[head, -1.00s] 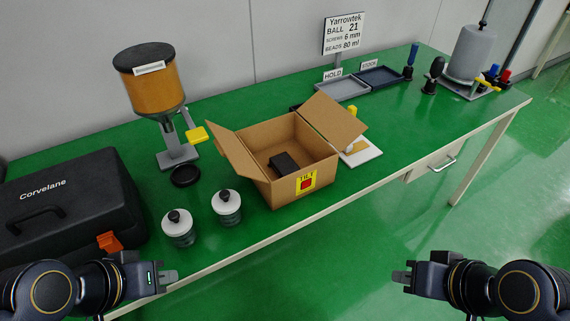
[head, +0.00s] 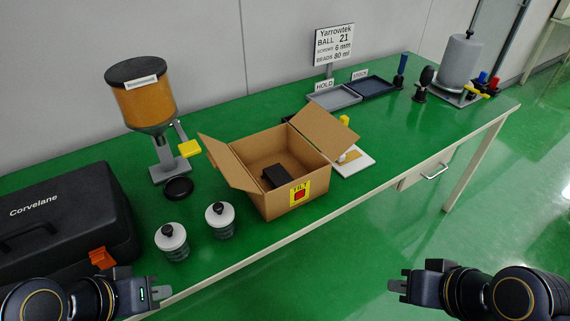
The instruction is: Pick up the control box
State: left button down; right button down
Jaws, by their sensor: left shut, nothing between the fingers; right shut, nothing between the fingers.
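A small black box (head: 276,176), which looks like the control box, lies inside an open cardboard box (head: 284,205) on the green table. The cardboard walls hide part of its lower edges. My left gripper (head: 164,293) is shut and empty at the lower left, in front of the table edge and well apart from the cardboard box. My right gripper (head: 395,286) is shut and empty at the lower right, over the floor in front of the table.
Two lidded jars (head: 221,220) and a black Corvelane case (head: 62,220) stand left of the carton. An orange-filled dispenser (head: 145,106) stands behind the jars. HOLD (head: 335,97) and STOCK (head: 372,87) trays lie further back. The carton's flaps stand outward. Bare table (head: 400,140) lies to its right.

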aim_at(276, 175)
jog(key=i+l+u, duration=0.1)
jog(key=u, duration=0.4)
jog(key=l+u, duration=0.3)
jog(key=u, duration=0.15)
jog(key=l+u, duration=0.25)
jog(key=u, duration=0.25)
jog(key=i+l, duration=0.05)
